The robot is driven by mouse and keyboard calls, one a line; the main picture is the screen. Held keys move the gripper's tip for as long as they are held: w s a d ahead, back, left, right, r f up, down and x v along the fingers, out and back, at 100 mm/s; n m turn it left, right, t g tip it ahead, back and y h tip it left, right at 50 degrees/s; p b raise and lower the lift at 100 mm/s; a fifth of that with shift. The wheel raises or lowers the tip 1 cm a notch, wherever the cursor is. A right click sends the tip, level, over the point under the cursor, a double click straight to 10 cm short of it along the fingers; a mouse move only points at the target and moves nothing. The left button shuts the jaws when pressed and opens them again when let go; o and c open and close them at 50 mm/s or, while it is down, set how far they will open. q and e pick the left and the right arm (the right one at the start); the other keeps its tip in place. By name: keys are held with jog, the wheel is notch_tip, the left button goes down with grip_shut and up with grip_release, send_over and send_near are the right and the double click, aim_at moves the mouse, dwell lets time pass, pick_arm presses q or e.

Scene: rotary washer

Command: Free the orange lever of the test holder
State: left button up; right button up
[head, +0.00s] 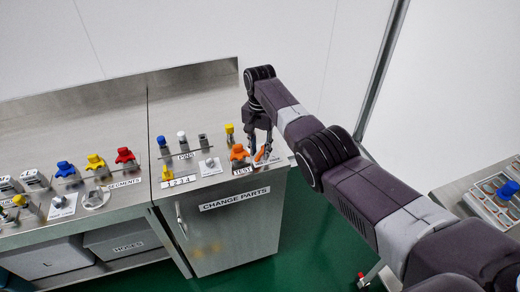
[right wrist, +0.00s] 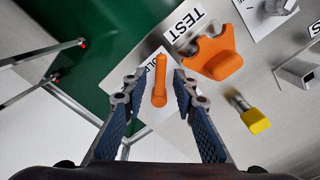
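The orange lever (right wrist: 159,75) shows in the right wrist view as a slim rod with a thicker near end, over a white label on the steel top. It also shows in the head view (head: 260,155), partly hidden by my right gripper. My right gripper (right wrist: 157,88) is open, with one finger on each side of the lever and a gap visible on both sides. In the head view the gripper (head: 262,145) points down at the front right corner of the cabinet top. My left gripper is not in view.
An orange forked part (right wrist: 218,55) stands beside the lever near the TEST label (right wrist: 184,25). A yellow-tipped pin (right wrist: 254,118) is close to the right finger. Pins and coloured parts fill the bench to the left. Green floor (head: 290,240) lies beyond the cabinet edge.

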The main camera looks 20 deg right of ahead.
grip_shut()
